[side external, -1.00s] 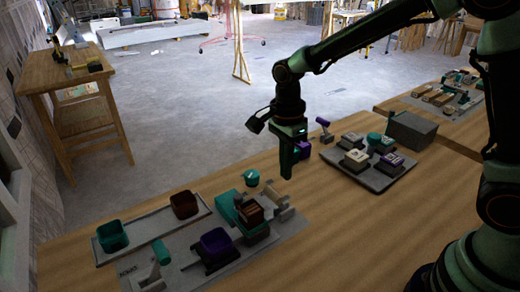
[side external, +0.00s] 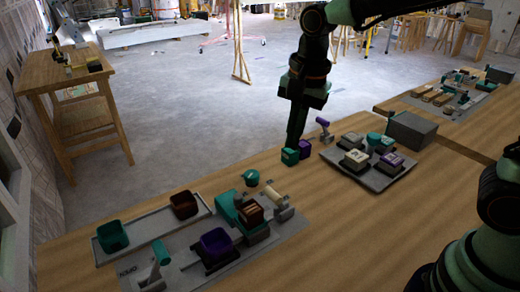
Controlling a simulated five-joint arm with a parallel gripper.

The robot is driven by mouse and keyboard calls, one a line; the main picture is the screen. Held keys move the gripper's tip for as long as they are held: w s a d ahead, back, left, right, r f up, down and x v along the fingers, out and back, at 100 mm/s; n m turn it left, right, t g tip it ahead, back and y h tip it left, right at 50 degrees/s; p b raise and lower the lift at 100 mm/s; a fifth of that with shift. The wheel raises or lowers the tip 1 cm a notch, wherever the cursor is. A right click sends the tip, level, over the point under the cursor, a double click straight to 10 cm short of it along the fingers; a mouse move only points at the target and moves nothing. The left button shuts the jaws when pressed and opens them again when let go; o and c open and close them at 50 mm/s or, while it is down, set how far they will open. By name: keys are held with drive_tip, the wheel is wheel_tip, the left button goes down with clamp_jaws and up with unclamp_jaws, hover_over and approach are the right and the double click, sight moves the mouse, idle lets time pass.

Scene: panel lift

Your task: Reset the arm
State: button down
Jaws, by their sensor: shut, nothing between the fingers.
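My gripper (side external: 294,138) points straight down near the middle of the side external view. It is shut and empty, a narrow dark shape seen edge-on. Its tips appear just above a teal block (side external: 290,157) and left of a purple block (side external: 304,148) at the table's far edge. I cannot tell from this one view whether the tips touch the teal block or pass in front of or behind it.
A grey panel (side external: 182,270) at the left holds a lever, cups and fixtures. A long tray (side external: 150,228) holds a teal cup (side external: 112,236) and a brown cup (side external: 184,204). A tray of blocks (side external: 378,183) and a grey box (side external: 410,130) stand right. The front table is bare.

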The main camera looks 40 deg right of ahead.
drive_tip(key=s+d+r+n+t, duration=0.2)
drive_tip(key=s+d+n+t, duration=0.2)
drive_tip(key=s+d+n, duration=0.4)
drive_tip(key=d+n, duration=0.2)
drive_tip(key=n, duration=0.2)
drive_tip(key=shift+r, duration=0.2)
